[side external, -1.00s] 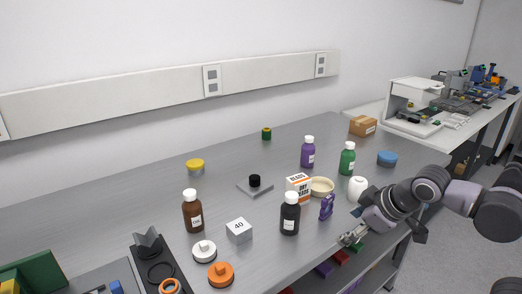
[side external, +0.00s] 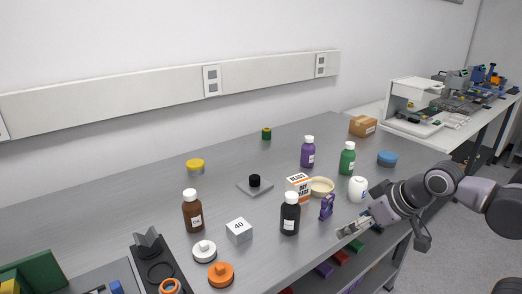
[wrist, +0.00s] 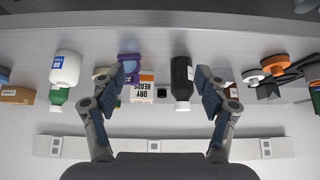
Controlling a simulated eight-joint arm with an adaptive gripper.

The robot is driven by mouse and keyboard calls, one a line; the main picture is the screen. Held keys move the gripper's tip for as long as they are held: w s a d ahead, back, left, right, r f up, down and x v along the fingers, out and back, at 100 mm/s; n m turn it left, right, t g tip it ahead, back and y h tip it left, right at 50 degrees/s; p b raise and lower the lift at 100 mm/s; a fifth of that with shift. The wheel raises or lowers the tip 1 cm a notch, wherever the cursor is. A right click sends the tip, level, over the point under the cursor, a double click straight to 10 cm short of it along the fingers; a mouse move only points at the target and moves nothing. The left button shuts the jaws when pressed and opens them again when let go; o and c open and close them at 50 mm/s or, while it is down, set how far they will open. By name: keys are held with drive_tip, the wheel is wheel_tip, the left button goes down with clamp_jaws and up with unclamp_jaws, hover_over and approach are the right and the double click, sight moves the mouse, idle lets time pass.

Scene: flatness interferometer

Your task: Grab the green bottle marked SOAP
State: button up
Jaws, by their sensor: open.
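The green bottle (side external: 347,159) with a white cap and a pale label stands upright toward the back right of the bench; its lettering is too small to read. In the wrist view the green bottle (wrist: 59,96) shows only in part, behind the white bottle (wrist: 66,69) at left. The white bottle (side external: 357,189) stands in front of it in the side view. My gripper (side external: 345,232) is at the bench's front edge, apart from the green bottle and nearer the camera. In the wrist view my gripper (wrist: 168,82) has its fingers spread wide with nothing held between them.
A purple clamp-like part (side external: 326,207), a black bottle (side external: 290,214), a DRY BEADS box (side external: 298,187) and a cream bowl (side external: 321,187) stand near my gripper. A purple bottle (side external: 308,152) and a blue round item (side external: 387,158) flank the green bottle.

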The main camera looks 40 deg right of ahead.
drive_tip(key=shift+r, duration=0.1)
drive_tip(key=w+d+r+m+g+h, duration=0.1)
drive_tip(key=w+d+r+m, duration=0.35)
drive_tip(key=w, duration=0.25)
drive_tip(key=m+g+h, duration=0.3)
drive_tip(key=m+g, duration=0.2)
drive_tip(key=m, duration=0.4)
hover_over(348, 159)
drive_tip(key=a, duration=0.2)
drive_tip(key=x, duration=1.1)
drive_tip(key=shift+w+d+f, duration=0.1)
drive_tip(key=shift+w, duration=0.1)
drive_tip(key=c, duration=1.4)
